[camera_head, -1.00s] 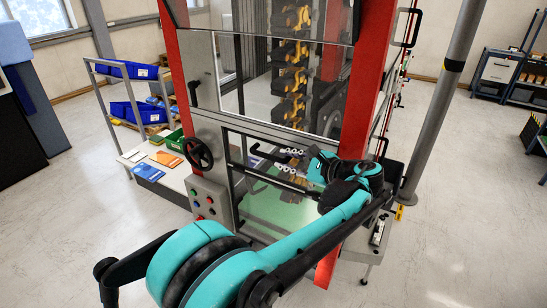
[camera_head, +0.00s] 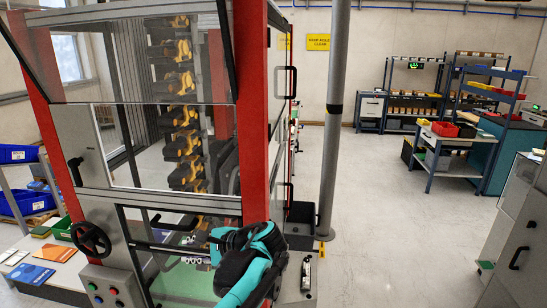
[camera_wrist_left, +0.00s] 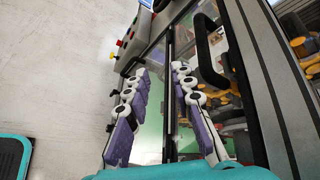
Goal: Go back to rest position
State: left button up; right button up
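My left gripper (camera_head: 192,260) is at the lower front of the red and grey machine (camera_head: 256,120), its black and teal wrist in front of the machine's lower opening. In the left wrist view, its two purple-padded fingers (camera_wrist_left: 160,75) are spread apart with nothing between them. A black door handle (camera_wrist_left: 208,50) is close to the right finger; I cannot tell whether they touch. My right gripper is not in view. Behind the glass, a column of yellow and black parts (camera_head: 184,115) hangs in the machine.
A handwheel (camera_head: 90,238) and a button panel (camera_head: 108,288) are at the machine's lower left. A grey pole (camera_head: 333,130) stands to the right. Blue bins (camera_head: 25,201) are at far left, shelves (camera_head: 415,95) at the back right. The floor (camera_head: 400,230) right of the pole is clear.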

pick_arm(q)
jog(key=s+d+f+n+h+b, duration=0.2)
jog(key=s+f, duration=0.4)
jog(key=f, duration=0.3)
jog(key=s+d+f+n+t+h+b, duration=0.1)
jog(key=s+d+f+n+h+b, duration=0.1)
jog(key=s+f+n+h+b, duration=0.3)
jog(key=s+d+f+n+t+h+b, duration=0.1)
jog(key=s+d+f+n+h+b, duration=0.1)
jog(key=s+f, duration=0.7)
notch_tip(320, 180, down, 4)
jog(key=n+h+b, duration=0.1)
jog(key=n+h, duration=0.1)
jog(key=n, duration=0.1)
jog(key=shift+s+r+h+b, duration=0.2)
jog(key=shift+h+b, duration=0.1)
jog(key=shift+b, duration=0.1)
